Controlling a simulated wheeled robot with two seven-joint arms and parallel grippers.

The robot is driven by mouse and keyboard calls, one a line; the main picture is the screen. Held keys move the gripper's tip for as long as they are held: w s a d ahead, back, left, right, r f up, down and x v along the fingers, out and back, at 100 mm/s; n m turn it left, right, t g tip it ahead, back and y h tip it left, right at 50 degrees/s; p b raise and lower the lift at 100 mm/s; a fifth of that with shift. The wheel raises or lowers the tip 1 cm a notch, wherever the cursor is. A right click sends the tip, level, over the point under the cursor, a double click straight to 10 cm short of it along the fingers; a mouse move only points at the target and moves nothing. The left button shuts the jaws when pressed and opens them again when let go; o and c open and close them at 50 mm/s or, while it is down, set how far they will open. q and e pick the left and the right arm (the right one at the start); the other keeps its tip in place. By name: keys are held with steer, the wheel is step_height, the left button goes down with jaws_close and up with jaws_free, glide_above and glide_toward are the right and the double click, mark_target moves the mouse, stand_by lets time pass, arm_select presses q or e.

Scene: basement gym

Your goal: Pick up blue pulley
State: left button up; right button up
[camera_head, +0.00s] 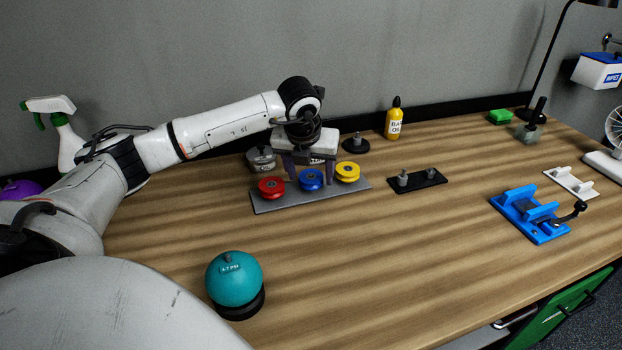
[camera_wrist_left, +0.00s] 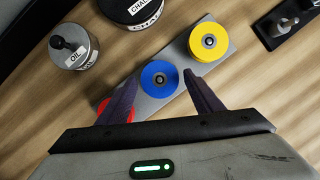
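The blue pulley (camera_head: 311,180) lies on a grey plate (camera_head: 271,205) between a red pulley (camera_head: 271,187) and a yellow pulley (camera_head: 347,172). My left gripper (camera_head: 309,179) is over the plate, pointing down, with its fingers spread on either side of the blue pulley. In the left wrist view the blue pulley (camera_wrist_left: 159,79) shows between and just beyond the two open fingertips (camera_wrist_left: 160,85). The left finger partly hides the red pulley (camera_wrist_left: 122,114). The yellow pulley (camera_wrist_left: 208,42) is clear of the fingers. I cannot tell whether the fingers touch the blue pulley. My right gripper is not in view.
Behind the plate stand an oil tin (camera_head: 261,159), a dark round chalk container (camera_head: 356,144) and a yellow bottle (camera_head: 394,120). A black plate with pegs (camera_head: 418,180) lies to the right, with a blue vise (camera_head: 530,215) beyond. A teal ball (camera_head: 234,278) stands in front.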

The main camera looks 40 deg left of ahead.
arm_select(q)
steer(key=c, duration=1)
step_height(320, 180, up, 10)
step_height(320, 180, up, 5)
steer(key=p, duration=0.3)
glide_above(310, 179)
steer(key=shift+w+f, duration=0.1)
steer(key=shift+f, duration=0.1)
